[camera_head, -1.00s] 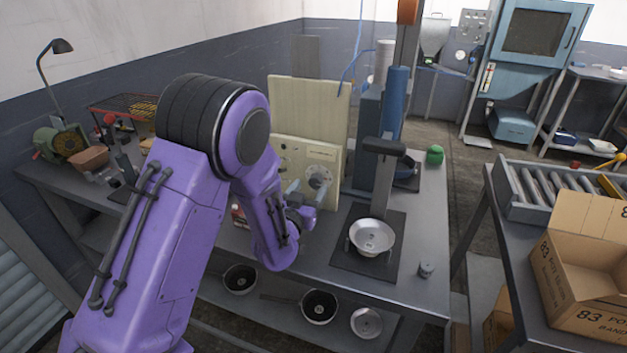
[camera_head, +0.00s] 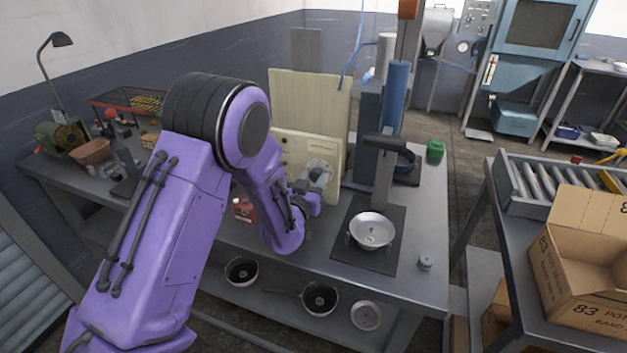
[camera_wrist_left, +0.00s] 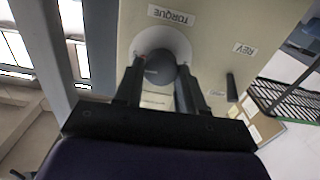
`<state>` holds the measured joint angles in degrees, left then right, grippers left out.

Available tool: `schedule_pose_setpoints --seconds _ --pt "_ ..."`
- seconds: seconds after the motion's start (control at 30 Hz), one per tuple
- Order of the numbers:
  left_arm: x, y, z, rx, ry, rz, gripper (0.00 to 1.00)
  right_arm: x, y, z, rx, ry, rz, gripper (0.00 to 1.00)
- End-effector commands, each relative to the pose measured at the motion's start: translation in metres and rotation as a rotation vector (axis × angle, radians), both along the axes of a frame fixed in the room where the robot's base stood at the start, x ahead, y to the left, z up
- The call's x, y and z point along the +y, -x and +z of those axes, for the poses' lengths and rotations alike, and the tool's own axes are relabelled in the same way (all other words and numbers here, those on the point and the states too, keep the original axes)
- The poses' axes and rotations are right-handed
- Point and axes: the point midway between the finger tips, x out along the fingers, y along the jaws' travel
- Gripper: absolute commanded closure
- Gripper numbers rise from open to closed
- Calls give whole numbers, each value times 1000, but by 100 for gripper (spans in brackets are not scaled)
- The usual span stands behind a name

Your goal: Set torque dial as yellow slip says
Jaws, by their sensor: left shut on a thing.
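The torque dial (camera_wrist_left: 160,68) is a dark round knob on a pale disc, on a cream control panel (camera_head: 296,146). A label reading TORQUE (camera_wrist_left: 171,15) shows upside down beside it in the wrist view. My left gripper (camera_wrist_left: 160,80) has one finger on each side of the knob and is shut on it. In the head view the left gripper (camera_head: 318,175) is at the panel face and covers most of the dial. I cannot make out a yellow slip or the dial's scale. My right gripper is in neither view.
A metal bowl (camera_head: 371,230) sits on a dark plate under a press (camera_head: 384,175), right of the panel. A small red item (camera_head: 243,209) stands on the bench beside my forearm. A REV label (camera_wrist_left: 243,48) and a dark lever (camera_wrist_left: 231,88) are near the dial.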

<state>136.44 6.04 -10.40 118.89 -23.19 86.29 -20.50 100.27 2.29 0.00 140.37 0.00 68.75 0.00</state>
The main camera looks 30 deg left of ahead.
Motion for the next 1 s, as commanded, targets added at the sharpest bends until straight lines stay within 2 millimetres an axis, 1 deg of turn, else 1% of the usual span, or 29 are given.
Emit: schedule_pose_setpoints --seconds 0.17,0.7,1.0 --pt "1 0 0 -24 94 1 91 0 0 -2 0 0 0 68" --pt "2 0 -1 -127 520 1 91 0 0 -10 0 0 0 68" --pt "2 0 -1 -164 671 0 91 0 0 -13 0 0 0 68"
